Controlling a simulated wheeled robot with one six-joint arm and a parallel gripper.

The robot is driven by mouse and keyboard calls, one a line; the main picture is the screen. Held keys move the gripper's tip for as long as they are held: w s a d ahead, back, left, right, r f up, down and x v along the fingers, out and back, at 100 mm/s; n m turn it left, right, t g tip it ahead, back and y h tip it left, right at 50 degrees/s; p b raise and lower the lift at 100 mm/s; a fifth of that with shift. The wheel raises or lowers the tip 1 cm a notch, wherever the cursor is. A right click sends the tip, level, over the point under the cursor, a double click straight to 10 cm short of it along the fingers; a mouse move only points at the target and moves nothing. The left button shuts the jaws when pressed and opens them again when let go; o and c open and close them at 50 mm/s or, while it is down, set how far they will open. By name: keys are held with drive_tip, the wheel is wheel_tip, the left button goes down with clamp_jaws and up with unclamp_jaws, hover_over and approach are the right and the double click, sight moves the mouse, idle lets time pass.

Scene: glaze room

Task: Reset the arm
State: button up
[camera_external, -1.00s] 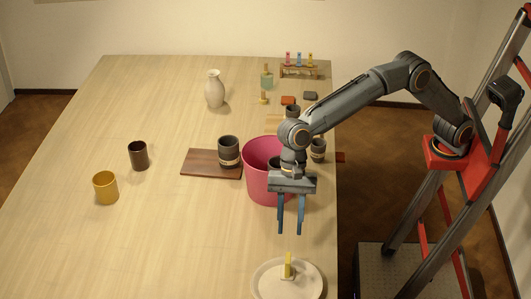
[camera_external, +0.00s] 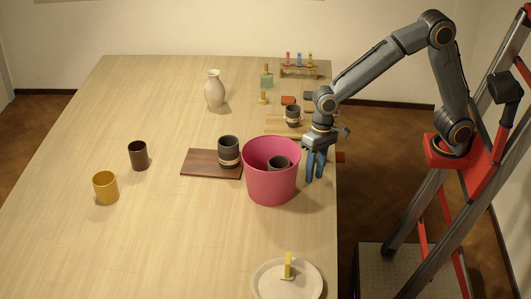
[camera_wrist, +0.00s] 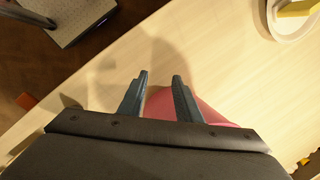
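My gripper (camera_external: 316,168) hangs with its blue fingers pointing down, just right of the pink bucket (camera_external: 270,188) and near the table's right edge. In the wrist view my gripper (camera_wrist: 160,95) has its two fingers apart with nothing between them, and part of the pink bucket (camera_wrist: 190,103) shows behind them. A dark cup (camera_external: 279,163) sits inside the bucket.
A dark cup (camera_external: 228,150) stands on a brown board (camera_external: 200,163). Another dark cup (camera_external: 293,116) stands behind my gripper. A white plate (camera_external: 265,283) with a yellow-topped object is in front. The table's left front is clear.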

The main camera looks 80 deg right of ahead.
drive_tip(key=s+d+f+n, duration=0.1)
drive_tip(key=s+d, duration=0.1)
drive_tip(key=d, duration=0.1)
drive_tip(key=s+d+f+n, duration=0.1)
drive_tip(key=s+d, duration=0.2)
drive_tip(key=s+d+f+n, duration=0.1)
drive_tip(key=s+d, duration=0.1)
drive_tip(key=d, duration=0.1)
drive_tip(key=shift+s+d+n+h, duration=0.25)
drive_tip(key=shift+d+n+h, duration=0.05)
drive_tip(key=shift+h, duration=0.1)
drive_tip(key=s+d+f+n+h, duration=0.1)
drive_tip(key=s+d+f+n, duration=0.3)
drive_tip(key=s+d+f, duration=0.3)
drive_tip(key=s+d, duration=0.4)
drive_tip(key=shift+d+f+n+b, duration=0.15)
drive_tip(key=shift+d+n+b, duration=0.15)
drive_tip(key=shift+d+b, duration=0.1)
